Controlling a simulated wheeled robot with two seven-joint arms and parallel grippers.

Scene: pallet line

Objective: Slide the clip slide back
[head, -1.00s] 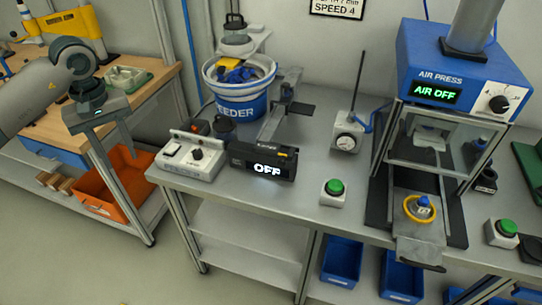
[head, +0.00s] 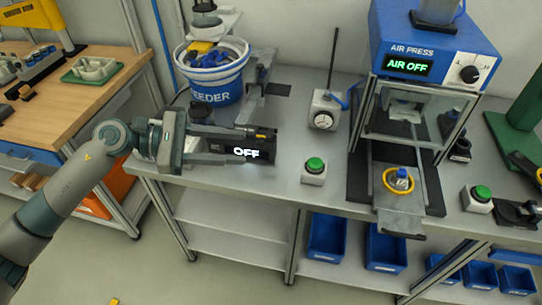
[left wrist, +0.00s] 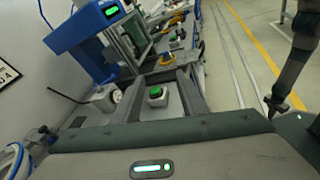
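No part is labelled clip slide. A flat metal slide (head: 400,222) sticks out from the front of the blue air press (head: 432,48). A yellow ring with a blue piece (head: 402,180) sits on the bed behind that front plate. My left gripper (head: 240,146) is open, its two fingers apart at the black box (head: 262,152) reading OFF, well left of the press. Whether they touch the box I cannot tell. In the left wrist view the press (left wrist: 95,40) shows ahead. A dark arm end (left wrist: 275,105), apparently my right gripper, shows there too small to read.
The feeder bucket (head: 214,85) with blue parts and a metal rail (head: 256,85) stands behind my left gripper. A dial gauge stand (head: 324,110) and a green button (head: 314,168) stand between the box and the press. Another green button (head: 480,196) is to its right.

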